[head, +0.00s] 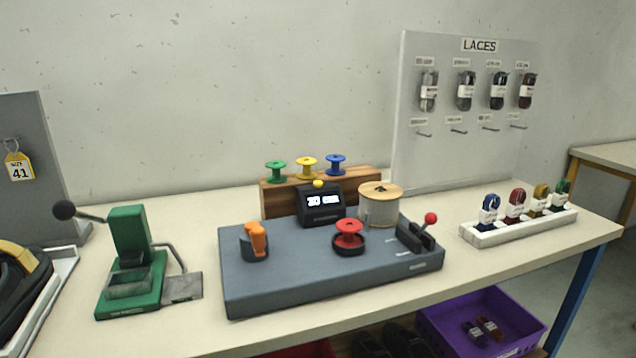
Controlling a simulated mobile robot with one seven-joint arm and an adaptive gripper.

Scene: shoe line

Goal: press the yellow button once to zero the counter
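The counter (321,208) is a small black box with a lit display that seems to read "30 cm". It stands at the back of a blue-grey machine base (300,277) on the table. The small round yellow button (318,184) sits on top of the counter, and nothing covers it. A yellow spool (307,168) stands just behind and above the button. My gripper is not in view.
A green press (130,260) stands left. A white lace rack (520,229) stands right.

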